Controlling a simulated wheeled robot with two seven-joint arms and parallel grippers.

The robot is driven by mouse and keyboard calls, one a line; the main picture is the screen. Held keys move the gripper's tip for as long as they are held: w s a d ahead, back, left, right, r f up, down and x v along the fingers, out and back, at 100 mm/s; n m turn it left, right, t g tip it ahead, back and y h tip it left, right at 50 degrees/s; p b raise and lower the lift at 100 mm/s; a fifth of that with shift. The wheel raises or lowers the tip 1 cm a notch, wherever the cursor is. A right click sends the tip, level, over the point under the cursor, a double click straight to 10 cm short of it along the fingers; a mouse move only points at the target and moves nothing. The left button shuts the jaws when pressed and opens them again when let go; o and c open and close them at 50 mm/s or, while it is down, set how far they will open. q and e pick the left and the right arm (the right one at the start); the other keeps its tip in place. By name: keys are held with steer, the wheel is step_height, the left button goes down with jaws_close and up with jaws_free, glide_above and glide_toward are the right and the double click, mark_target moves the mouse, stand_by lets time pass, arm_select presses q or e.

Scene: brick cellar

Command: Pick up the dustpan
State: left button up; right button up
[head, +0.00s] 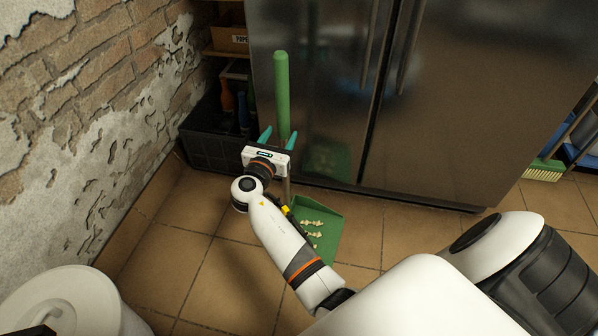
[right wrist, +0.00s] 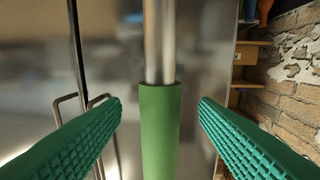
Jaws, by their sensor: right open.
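The dustpan stands upright in front of the metal cabinet, with a long green handle grip (head: 282,90) at the top and a green pan (head: 328,222) on the floor. Pale crumbs lie in the pan. My right gripper (head: 278,138) is open around the handle, one teal finger on each side. In the right wrist view the green grip (right wrist: 160,130) and the metal shaft (right wrist: 159,40) above it stand between the open fingers (right wrist: 160,108), with a gap on both sides. My arm hides part of the shaft and pan. My left gripper does not show.
A dark metal cabinet (head: 480,90) stands right behind the dustpan. A black crate (head: 205,135) with bottles sits at its left, near the peeling brick wall (head: 80,110). A white bin (head: 70,295) is at bottom left. A broom head (head: 543,170) is at far right.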

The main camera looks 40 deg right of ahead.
steer(key=x, duration=0.1)
steer(key=b+x, duration=0.2)
steer(key=x, duration=0.1)
steer(key=shift+f, duration=0.3)
steer(key=shift+w+d+r, duration=0.15)
steer(key=shift+w+d, duration=0.05)
steer(key=shift+d, duration=0.05)
steer(key=c, duration=1.2)
